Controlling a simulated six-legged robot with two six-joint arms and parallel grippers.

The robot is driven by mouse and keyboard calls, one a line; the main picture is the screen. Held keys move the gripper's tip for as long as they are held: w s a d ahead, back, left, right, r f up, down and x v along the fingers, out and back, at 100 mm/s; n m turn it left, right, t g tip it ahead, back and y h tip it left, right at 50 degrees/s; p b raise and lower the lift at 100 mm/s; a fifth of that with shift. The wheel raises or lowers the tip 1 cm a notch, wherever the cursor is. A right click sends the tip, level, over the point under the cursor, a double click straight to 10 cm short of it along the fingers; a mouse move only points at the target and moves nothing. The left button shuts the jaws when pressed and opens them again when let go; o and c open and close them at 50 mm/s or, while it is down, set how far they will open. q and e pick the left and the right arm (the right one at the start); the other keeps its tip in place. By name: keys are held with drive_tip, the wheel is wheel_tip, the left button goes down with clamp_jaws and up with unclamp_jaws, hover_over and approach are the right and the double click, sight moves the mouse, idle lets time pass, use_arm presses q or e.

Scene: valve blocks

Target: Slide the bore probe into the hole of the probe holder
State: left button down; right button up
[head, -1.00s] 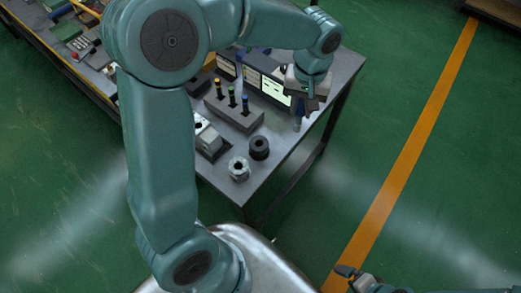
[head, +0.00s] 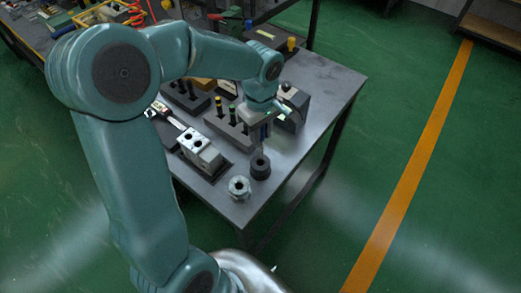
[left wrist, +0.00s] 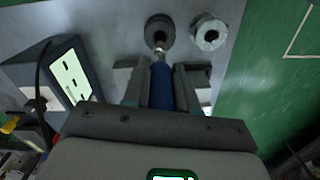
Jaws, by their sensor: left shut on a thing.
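The probe holder is a dark round block with a central hole (head: 260,167), standing near the table's front corner; it also shows at the top of the left wrist view (left wrist: 160,27). My left gripper (head: 262,124) is just above it in the head view. In the left wrist view my left gripper (left wrist: 160,92) is shut on the bore probe (left wrist: 161,80), whose blue body lies between the fingers. The probe's thin metal tip points at the holder's hole. I cannot tell whether the tip is inside it. My right gripper is not in view.
A silver hex nut-like part (head: 239,187) stands beside the holder. A grey rack with several probes (head: 226,126) and a pale block with holes (head: 199,148) are to the left. A dark box (head: 291,108) stands behind the gripper. The table's right side is clear.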

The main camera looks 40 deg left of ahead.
sight(261, 156)
use_arm(q)
wheel_tip(261, 156, down, 7)
drive_tip(key=shift+d+f, duration=0.1)
drive_tip(key=shift+f, duration=0.1)
idle(0.3)
drive_tip(key=shift+f, duration=0.2)
drive_tip(key=c, duration=0.9)
unclamp_jaws()
drive_tip(key=shift+r, duration=0.1)
wheel_tip(261, 156, up, 12)
drive_tip(key=shift+r, duration=0.15)
drive_tip(key=shift+s, duration=0.1)
